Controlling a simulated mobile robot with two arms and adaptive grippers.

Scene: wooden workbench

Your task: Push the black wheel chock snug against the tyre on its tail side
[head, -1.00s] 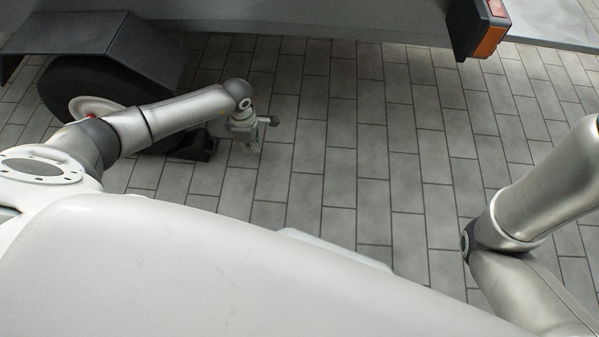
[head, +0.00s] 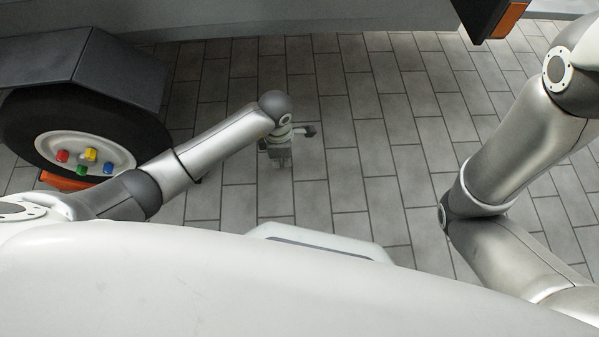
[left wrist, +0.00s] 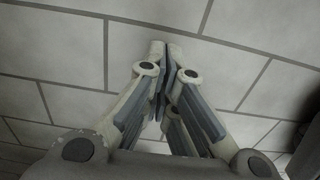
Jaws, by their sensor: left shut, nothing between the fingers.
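The black tyre (head: 146,127) stands at the left of the head view under a grey mudguard. The black chock is almost wholly hidden behind my left forearm there, so I cannot tell whether it touches the tyre. My left gripper (head: 281,163) points down over the paving, to the right of the tyre and clear of it. In the left wrist view its fingers (left wrist: 160,48) are closed together with nothing between them. A dark shape (left wrist: 307,150) at that view's right edge is too cut off to name. My right gripper is out of view.
An orange block (head: 68,181) lies at the tyre's lower left. The wheel hub has coloured nuts (head: 90,155). The trailer body (head: 250,20) overhangs along the top, with a dark lamp housing (head: 487,17) at right. Paving between the arms is clear.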

